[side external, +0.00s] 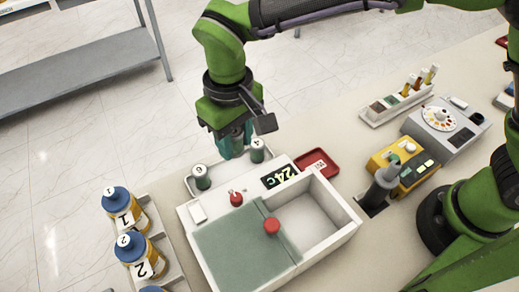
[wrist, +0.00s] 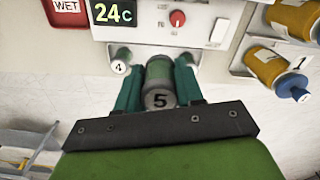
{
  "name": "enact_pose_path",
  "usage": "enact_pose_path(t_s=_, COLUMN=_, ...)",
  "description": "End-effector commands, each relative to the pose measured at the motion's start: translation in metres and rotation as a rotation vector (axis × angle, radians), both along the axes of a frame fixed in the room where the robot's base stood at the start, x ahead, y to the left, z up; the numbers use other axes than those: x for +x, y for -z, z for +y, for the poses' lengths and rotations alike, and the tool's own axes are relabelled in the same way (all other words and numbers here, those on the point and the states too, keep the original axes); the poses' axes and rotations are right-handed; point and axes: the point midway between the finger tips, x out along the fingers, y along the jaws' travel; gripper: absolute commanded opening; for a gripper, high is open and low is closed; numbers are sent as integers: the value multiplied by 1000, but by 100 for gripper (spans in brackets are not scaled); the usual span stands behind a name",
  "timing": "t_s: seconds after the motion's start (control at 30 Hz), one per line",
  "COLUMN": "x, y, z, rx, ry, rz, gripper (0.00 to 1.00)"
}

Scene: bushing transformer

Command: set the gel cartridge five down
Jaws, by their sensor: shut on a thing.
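My gripper (side external: 234,148) is above the white tray (side external: 190,184) behind the white box. In the wrist view its teal fingers (wrist: 160,84) are shut on gel cartridge five (wrist: 159,72), a grey and green cylinder with a 5 on its end. In the side view the fingers mostly hide this cartridge. Cartridge four (side external: 258,151) stands at the tray's right; it also shows in the wrist view (wrist: 120,64), left of the fingers. Another grey cartridge (side external: 202,178) stands at the tray's left, its number unclear. I cannot tell whether cartridge five touches the tray.
The white box (side external: 336,233) with a greenish clear lid (side external: 228,247), red knob (side external: 272,226) and 24c display (side external: 280,177) is in front. A red WET tray (side external: 318,163) lies right. Numbered blue-capped bottles (side external: 128,212) stand left. A yellow device (side external: 400,168) is farther right.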

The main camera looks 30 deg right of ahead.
Motion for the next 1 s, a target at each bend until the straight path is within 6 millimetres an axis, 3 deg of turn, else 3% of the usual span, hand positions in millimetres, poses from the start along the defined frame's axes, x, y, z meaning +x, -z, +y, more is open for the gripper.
enact_pose_path(t_s=0.03, x=-23, y=-7, z=-3, rx=1, ry=33, rz=-1, gripper=6)
enact_pose_path(t_s=0.2, x=-89, y=-8, z=-22, rx=0, ry=255, rz=-1, gripper=6)
enact_pose_path(t_s=0.4, x=-138, y=6, z=-48, rx=0, ry=535, rz=0, gripper=6)
enact_pose_path(t_s=0.53, x=-149, y=17, z=-59, rx=-1, ry=675, rz=1, gripper=6)
enact_pose_path(t_s=0.73, x=-148, y=28, z=-59, rx=-3, ry=782, rz=3, gripper=6)
enact_pose_path(t_s=1.0, x=-149, y=75, z=-59, rx=-4, ry=789, rz=3, gripper=6)
